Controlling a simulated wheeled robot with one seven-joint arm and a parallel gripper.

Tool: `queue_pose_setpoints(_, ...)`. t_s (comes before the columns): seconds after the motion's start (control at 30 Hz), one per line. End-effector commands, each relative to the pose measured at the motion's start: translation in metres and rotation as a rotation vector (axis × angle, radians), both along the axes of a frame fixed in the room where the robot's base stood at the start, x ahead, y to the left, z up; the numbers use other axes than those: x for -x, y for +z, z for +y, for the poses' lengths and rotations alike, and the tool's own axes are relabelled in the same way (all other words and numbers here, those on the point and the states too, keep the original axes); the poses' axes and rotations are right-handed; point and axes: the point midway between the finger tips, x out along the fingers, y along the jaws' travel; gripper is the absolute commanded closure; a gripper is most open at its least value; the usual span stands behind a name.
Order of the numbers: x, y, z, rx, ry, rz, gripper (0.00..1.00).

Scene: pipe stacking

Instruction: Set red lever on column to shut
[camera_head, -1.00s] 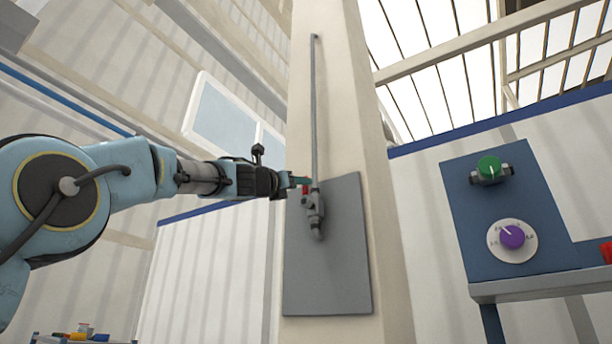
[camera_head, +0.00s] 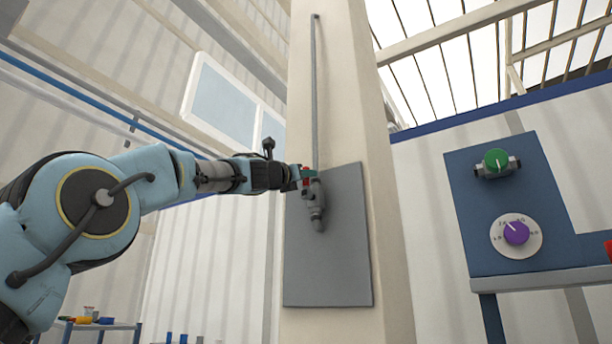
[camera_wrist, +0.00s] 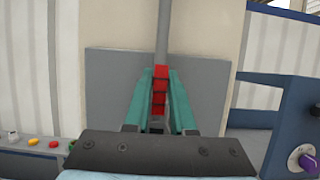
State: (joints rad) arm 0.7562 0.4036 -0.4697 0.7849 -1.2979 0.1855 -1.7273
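The red lever (camera_wrist: 160,92) sits on a grey valve (camera_head: 316,205), fixed to a grey plate (camera_head: 345,250) on the beige column (camera_head: 345,100). In the head view only a small bit of red shows beside the top of the valve. My gripper (camera_head: 302,175) reaches it from the left. In the wrist view the teal fingers of my gripper (camera_wrist: 160,80) lie on both sides of the lever, with little or no gap at their tips. The lever points toward the wrist camera between them. The valve body is hidden in the wrist view.
A vertical grey pipe (camera_head: 315,90) runs up the column above the valve. To the right stands a blue panel (camera_head: 465,225) with a green-handled valve (camera_head: 497,162) and a purple knob (camera_head: 516,233). A table with small coloured items (camera_head: 85,320) is at lower left.

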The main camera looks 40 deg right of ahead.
Motion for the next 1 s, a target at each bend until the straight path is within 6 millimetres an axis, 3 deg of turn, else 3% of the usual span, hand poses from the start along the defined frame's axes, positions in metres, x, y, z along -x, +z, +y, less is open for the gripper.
queue_pose_setpoints(0.2,-0.0001,0.0001,0.0002,0.000,0.000,0.000,1.00)
queue_pose_setpoints(1.0,-0.0001,0.0002,0.0003,0.000,0.000,0.000,1.00)
